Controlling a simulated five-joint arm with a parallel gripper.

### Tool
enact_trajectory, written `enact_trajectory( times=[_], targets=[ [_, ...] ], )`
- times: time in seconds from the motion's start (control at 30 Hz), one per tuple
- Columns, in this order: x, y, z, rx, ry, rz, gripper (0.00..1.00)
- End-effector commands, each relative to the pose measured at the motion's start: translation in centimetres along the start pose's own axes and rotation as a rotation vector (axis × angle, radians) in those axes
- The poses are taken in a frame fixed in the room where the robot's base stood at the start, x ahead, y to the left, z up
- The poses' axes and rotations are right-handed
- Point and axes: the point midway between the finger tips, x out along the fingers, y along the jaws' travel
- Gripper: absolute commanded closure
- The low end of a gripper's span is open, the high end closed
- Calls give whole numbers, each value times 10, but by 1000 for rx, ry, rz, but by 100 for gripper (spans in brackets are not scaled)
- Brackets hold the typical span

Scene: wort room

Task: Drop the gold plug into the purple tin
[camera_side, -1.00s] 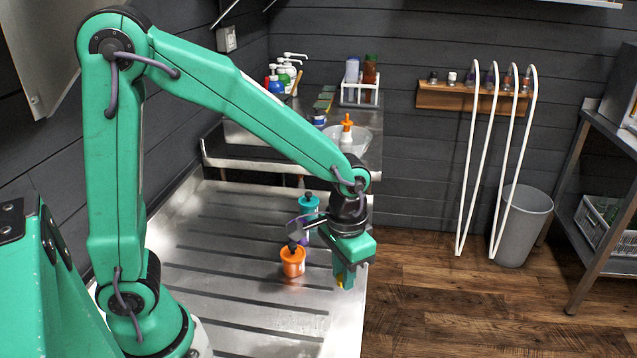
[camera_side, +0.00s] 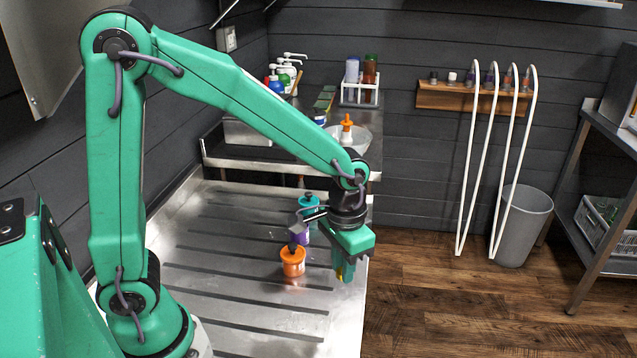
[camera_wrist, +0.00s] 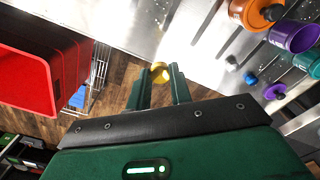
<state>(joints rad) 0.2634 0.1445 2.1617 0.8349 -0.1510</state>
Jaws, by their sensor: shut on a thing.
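My gripper (camera_side: 345,270) is shut on the gold plug (camera_wrist: 160,72), which sits between the fingertips in the wrist view. The purple tin (camera_wrist: 293,36) is at the upper right of the wrist view, well to the side of my fingers. In the side view the purple tin (camera_side: 304,236) stands on the ribbed steel drainer, partly hidden behind my wrist camera. My gripper is right of it, above the drainer's right edge.
An orange tin (camera_side: 293,263) stands in front of the purple one and a teal tin (camera_side: 308,203) behind it, close together. The drainer's right edge drops to the wooden floor. A red crate (camera_wrist: 40,65) shows left in the wrist view. The drainer's front is clear.

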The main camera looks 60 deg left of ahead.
Motion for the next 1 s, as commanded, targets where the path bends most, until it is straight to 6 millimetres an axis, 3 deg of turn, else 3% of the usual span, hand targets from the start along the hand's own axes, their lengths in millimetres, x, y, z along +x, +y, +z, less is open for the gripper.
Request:
enact_trajectory(
  times=[0.27,0.5,0.8,1.0],
  targets=[
    [-1,-53,-21,-8,-1,0,100],
    [-2,-114,-34,-8,-1,0,100],
    [-3,-189,-35,-6,-1,0,100],
    [-4,-220,-31,-3,0,0,100]
  ],
)
